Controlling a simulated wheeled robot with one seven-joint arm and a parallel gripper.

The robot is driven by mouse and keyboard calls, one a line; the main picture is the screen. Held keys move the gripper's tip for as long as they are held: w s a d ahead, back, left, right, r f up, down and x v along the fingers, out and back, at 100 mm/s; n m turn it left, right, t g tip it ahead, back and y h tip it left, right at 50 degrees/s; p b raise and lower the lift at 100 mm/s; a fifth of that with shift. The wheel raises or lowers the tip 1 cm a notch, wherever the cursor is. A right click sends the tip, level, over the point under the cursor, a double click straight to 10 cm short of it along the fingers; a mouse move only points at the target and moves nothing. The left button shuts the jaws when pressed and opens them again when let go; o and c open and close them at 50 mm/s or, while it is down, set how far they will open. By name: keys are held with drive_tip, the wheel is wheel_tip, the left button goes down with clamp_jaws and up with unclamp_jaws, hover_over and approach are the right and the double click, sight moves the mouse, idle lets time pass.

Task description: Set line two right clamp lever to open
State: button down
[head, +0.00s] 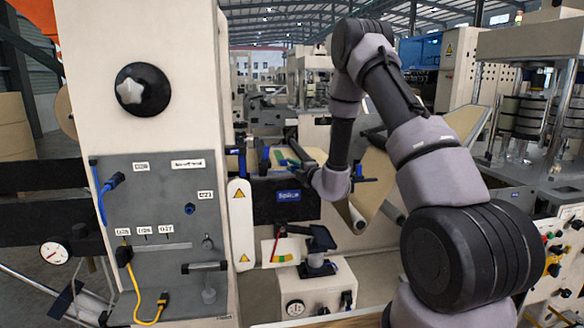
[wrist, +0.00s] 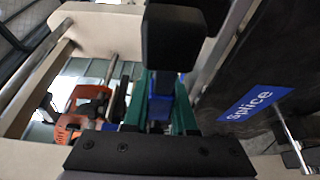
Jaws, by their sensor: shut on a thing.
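A blue clamp lever (wrist: 162,86) stands between the two green finger pads of my gripper (wrist: 160,108) in the wrist view. My gripper is shut on it. A black block (wrist: 173,38) covers the upper part of the grip, so the lever's far end and its exact angle are hidden. In the head view my gripper (head: 303,170) reaches in over the splice unit (head: 268,213), just above its blue Splice label (head: 288,196). Another blue lever (head: 357,166) shows right of my wrist, and one more (head: 241,162) at the unit's left. I cannot tell which line each belongs to.
In the wrist view an orange part (wrist: 78,118) and metal rods lie left of the grip. The dark Splice panel (wrist: 235,95) is close on the right. In the head view a grey control panel (head: 160,240) stands left, and a black-topped stand (head: 318,240) is below.

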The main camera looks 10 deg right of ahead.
drive_tip(key=r+m, duration=0.1)
drive_tip(key=m, duration=0.1)
drive_tip(key=r+m+t, duration=0.1)
drive_tip(key=m, duration=0.1)
drive_tip(key=shift+d+r+t, duration=0.25)
drive_tip(key=shift+d+t, duration=0.05)
drive_tip(key=shift+d, duration=0.05)
drive_tip(key=m, duration=0.1)
drive_tip(key=d+r+m+t, duration=0.1)
drive_tip(key=m, duration=0.1)
drive_tip(key=r+m, duration=0.1)
drive_tip(key=m, duration=0.1)
drive_tip(key=shift+d+r+t+h, duration=0.25)
drive_tip(key=shift+t+h, duration=0.15)
drive_tip(key=m, duration=0.1)
drive_tip(key=d+r+m+t+h, duration=0.1)
drive_tip(key=m, duration=0.1)
drive_tip(key=d+m+h, duration=0.1)
drive_tip(key=m, duration=0.1)
drive_tip(key=shift+r, duration=0.2)
drive_tip(key=shift+d+r+m+t+h, duration=0.15)
drive_tip(key=shift+d+m+t+h, duration=0.2)
drive_tip(key=shift+m, duration=0.6)
drive_tip(key=shift+d+r+m+t+h, duration=0.1)
drive_tip(key=shift+d+m+h, duration=0.35)
drive_tip(key=shift+m, duration=0.45)
drive_tip(key=shift+d+r+m+t+h, duration=0.15)
drive_tip(key=shift+d+m+t+h, duration=0.25)
drive_tip(key=shift+m, duration=0.55)
